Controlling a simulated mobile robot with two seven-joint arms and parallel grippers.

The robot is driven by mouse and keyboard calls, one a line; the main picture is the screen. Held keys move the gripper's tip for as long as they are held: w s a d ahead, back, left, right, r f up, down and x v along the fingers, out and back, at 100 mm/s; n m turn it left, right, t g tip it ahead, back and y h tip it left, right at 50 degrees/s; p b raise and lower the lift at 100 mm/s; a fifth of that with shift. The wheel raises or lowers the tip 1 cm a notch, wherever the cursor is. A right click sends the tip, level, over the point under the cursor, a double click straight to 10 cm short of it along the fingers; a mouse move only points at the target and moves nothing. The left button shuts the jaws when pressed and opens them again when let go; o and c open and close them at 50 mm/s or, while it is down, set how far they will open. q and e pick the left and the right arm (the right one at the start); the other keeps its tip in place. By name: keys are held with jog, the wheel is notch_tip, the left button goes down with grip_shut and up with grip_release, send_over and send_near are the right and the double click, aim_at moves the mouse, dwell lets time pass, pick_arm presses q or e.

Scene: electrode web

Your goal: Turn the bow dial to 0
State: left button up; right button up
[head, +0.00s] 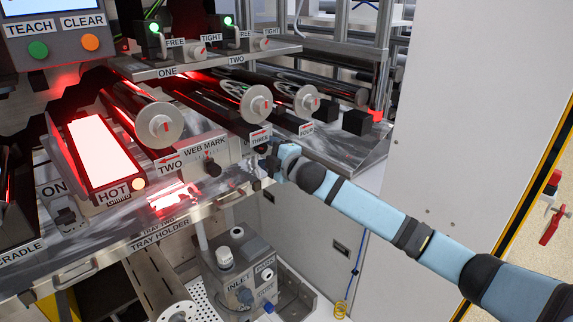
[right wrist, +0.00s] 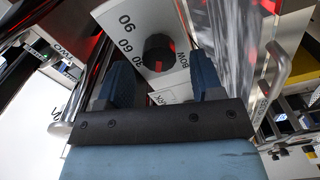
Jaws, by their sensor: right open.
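The bow dial (right wrist: 157,52) is a round black knob with a red mark, on a white plate lettered BOW in the right wrist view. The numbers 30, 60 and 90 run along the plate's left side there. In the head view my right gripper (head: 269,166) is at the machine's front edge and I cannot make out the dial there. My left gripper is not in view.
A metal shelf edge with a handle (head: 75,274) runs along the front. Rollers with round end discs (head: 160,127) are behind. A grey inlet unit (head: 240,272) stands below. A white panel (head: 465,110) is at right.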

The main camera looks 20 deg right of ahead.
jog(key=b+v, duration=0.1)
jog(key=v, duration=1)
jog(key=shift+b, duration=0.35)
jog(key=s+a+f+m+g+p, duration=0.1)
jog(key=s+a+f+m, duration=0.25)
jog(key=s+f, duration=0.5)
jog(key=s+a+f+m+g+p, duration=0.1)
jog(key=s+a+f+m+g, duration=0.25)
jog(key=f, duration=0.75)
jog(key=s+f+m+h+p, duration=0.1)
jog(key=s+f+m, duration=0.3)
jog(key=s+f, duration=0.3)
jog(key=s+f+m+g+h+p, duration=0.1)
jog(key=s+f+m, duration=0.4)
jog(key=s, duration=1)
jog(key=shift+s+a+f+h, duration=0.25)
jog(key=shift+f+h, duration=0.25)
jog(key=shift+f, duration=0.35)
jog(key=shift+g, duration=0.25)
